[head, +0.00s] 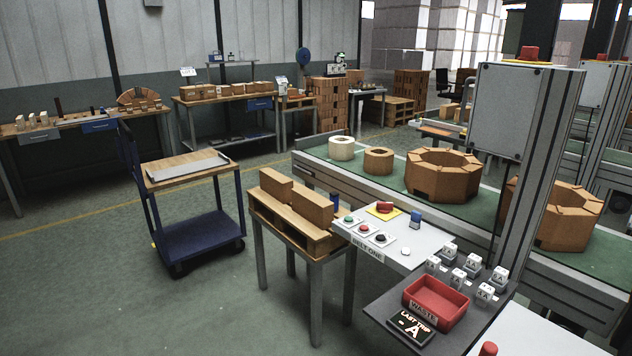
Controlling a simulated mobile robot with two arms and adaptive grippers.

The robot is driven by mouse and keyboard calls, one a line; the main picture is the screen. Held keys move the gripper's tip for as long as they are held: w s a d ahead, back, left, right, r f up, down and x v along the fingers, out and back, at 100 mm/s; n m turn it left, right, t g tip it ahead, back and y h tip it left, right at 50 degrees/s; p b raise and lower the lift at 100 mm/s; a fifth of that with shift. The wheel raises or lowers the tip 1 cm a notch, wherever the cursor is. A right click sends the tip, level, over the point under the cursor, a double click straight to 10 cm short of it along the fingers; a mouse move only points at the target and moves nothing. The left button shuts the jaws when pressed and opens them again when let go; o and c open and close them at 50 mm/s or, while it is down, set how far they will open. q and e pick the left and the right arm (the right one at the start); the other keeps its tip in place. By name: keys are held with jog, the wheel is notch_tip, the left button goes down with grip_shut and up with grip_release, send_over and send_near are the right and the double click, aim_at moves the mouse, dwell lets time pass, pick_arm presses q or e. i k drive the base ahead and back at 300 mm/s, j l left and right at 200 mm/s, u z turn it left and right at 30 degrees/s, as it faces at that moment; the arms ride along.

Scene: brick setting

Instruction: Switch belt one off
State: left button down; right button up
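A white panel labelled "BELT ONE" (423,238) stands right of centre, in front of the conveyor. Along its left side are a green button (348,219), a red button (363,228) and a black button or knob (380,238), each on a small pale plate. A red switch (385,207) sits on a yellow plate behind them. A blue piece (415,219) and a white round piece (405,251) are also on the panel. The green conveyor belt (330,158) carries several ring-shaped bricks (442,173). Neither of my grippers is in view.
A red "WASTE" tray (437,300), several white marked cubes (450,250) and a black "LAST TRIP A" sign (411,327) lie right of the panel. A pallet table with bricks (290,210) stands left of it. A blue trolley (200,235) is further left. Floor at front left is clear.

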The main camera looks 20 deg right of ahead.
aim_at(382, 207)
jog(key=i+j+z, duration=0.1)
jog(key=i+z, duration=0.35)
jog(key=i+j+z, duration=0.4)
jog(key=i, duration=0.25)
jog(key=i+j+z, duration=0.85)
jog(key=j+z, duration=0.25)
jog(key=i+j+z, duration=0.15)
jog(key=j+z, duration=0.45)
jog(key=j, duration=0.15)
jog(key=i+j+z, duration=0.1)
jog(key=j+z, duration=0.2)
jog(key=j, duration=0.15)
